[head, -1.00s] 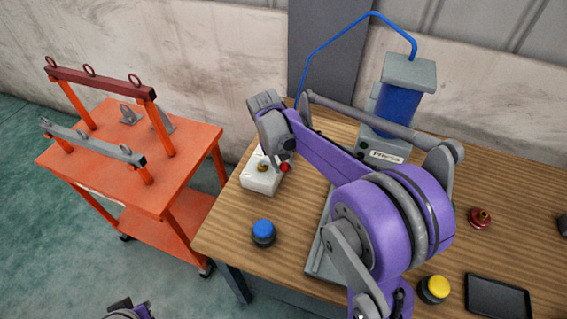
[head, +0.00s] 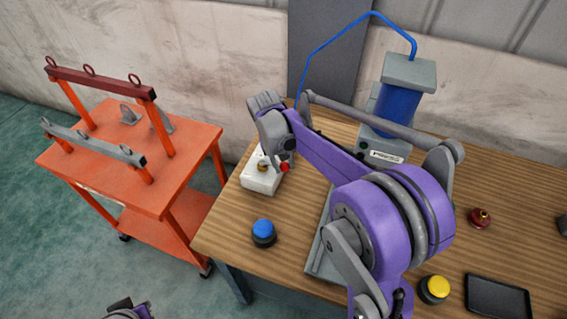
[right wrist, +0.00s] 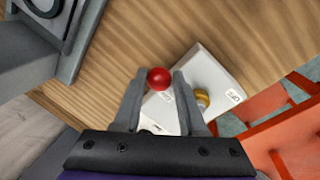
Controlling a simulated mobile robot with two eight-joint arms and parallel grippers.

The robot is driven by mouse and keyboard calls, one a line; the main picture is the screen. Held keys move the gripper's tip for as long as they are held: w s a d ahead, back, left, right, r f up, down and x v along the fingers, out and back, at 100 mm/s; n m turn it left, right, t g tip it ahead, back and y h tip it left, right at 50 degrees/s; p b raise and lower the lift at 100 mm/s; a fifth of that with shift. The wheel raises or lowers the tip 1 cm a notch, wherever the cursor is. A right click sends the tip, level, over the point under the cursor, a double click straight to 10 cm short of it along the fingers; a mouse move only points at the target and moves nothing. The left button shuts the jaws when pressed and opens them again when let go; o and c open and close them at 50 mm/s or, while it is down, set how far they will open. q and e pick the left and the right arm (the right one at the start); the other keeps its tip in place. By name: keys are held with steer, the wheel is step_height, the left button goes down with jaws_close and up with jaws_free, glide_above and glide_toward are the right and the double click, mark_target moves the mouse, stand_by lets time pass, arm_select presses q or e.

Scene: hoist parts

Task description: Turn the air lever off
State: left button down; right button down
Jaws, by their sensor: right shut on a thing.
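The air lever is on a white valve box (head: 260,181) at the table's left back edge, with a brass fitting (right wrist: 202,97) on top. The lever's red ball knob (right wrist: 159,78) shows between the fingertips of my right gripper (right wrist: 158,82), which is shut on the lever. The knob (head: 285,167) also shows below my right gripper (head: 279,157) in the head view. Small labels show on the box (right wrist: 213,75); one seems to read OFF. The lever's shaft is mostly hidden. A small part of my left arm shows at the bottom left; its fingers cannot be made out.
A grey press with a blue cylinder (head: 398,105) stands behind my right arm. A blue-topped button (head: 263,233), a yellow-topped button (head: 434,289), a red fitting (head: 479,218) and a black tray (head: 498,297) are on the table. An orange cart (head: 140,185) stands at left.

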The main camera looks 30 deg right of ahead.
steer(key=shift+a+r+m, duration=0.1)
steer(key=shift+m, duration=0.4)
steer(key=a+m, duration=0.1)
steer(key=m, duration=0.1)
steer(key=s+a+m+b, duration=0.1)
steer(key=a+m, duration=0.1)
steer(key=m, duration=0.1)
steer(key=a+m+g+y, duration=0.1)
steer(key=m, duration=0.1)
steer(key=shift+s+a+m, duration=0.15)
steer(key=shift+a+m, duration=0.25)
steer(key=shift+w+a+m+g+y+b, duration=0.1)
steer(key=shift+w+a+m+y+b, duration=0.15)
steer(key=shift+w+a+m, duration=0.85)
steer(key=shift+s+a+m+g+y+b, duration=0.15)
steer(key=shift+a+m+y, duration=0.25)
steer(key=shift+m, duration=1.55)
steer(key=shift+w+a+m+g+y+b, duration=0.2)
steer(key=shift+w+a+m, duration=0.25)
steer(key=shift+a+m, duration=0.75)
steer(key=shift+d+m, duration=0.3)
steer(key=shift+m, duration=0.15)
steer(key=c, duration=0.5)
jaws_free()
steer(key=shift+d, duration=0.1)
